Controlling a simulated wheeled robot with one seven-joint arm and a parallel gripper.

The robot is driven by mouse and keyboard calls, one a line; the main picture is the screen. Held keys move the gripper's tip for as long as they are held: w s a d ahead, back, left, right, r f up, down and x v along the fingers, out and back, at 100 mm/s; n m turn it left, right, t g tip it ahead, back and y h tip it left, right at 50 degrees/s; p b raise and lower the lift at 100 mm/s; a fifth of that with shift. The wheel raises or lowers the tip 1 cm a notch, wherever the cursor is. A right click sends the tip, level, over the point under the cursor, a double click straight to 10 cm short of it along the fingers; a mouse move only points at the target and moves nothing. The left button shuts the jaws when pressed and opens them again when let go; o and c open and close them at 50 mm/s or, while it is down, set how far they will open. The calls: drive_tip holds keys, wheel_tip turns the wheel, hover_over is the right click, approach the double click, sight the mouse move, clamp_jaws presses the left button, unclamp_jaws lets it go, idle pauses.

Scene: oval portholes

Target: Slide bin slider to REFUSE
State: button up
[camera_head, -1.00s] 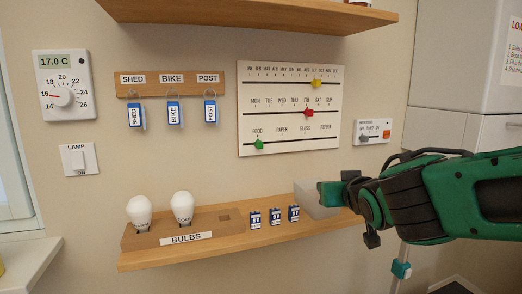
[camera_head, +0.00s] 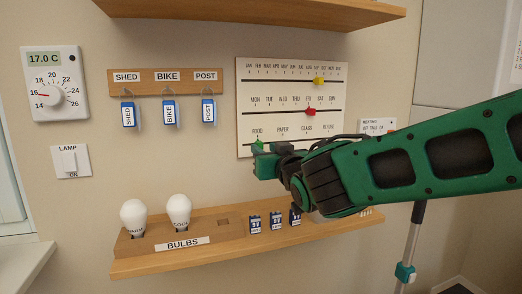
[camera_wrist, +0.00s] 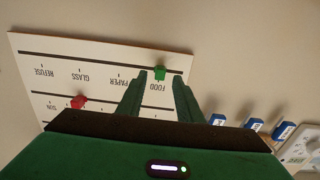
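The bin slider is a green knob (camera_head: 258,144) on the bottom track of a white wall board (camera_head: 243,110). It stands at FOOD, at the left end in the head view; REFUSE is at the track's right end. My gripper (camera_head: 265,160) is close to the knob and partly covers the board's lower edge in the head view. In the wrist view, which is upside down, the green knob (camera_wrist: 160,73) shows between my two open fingers, near their tips. I cannot tell whether either finger touches it.
A red knob (camera_head: 310,111) at FRI and a yellow knob (camera_head: 319,81) sit on the tracks above. Key tags (camera_head: 168,112) hang to the left. A wooden shelf (camera_head: 240,243) with bulbs and small blue blocks is below; another shelf (camera_head: 250,15) is above.

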sight(262, 146)
drive_tip(key=shift+x, duration=1.75)
clamp_jaws()
drive_tip(key=shift+d, duration=0.15)
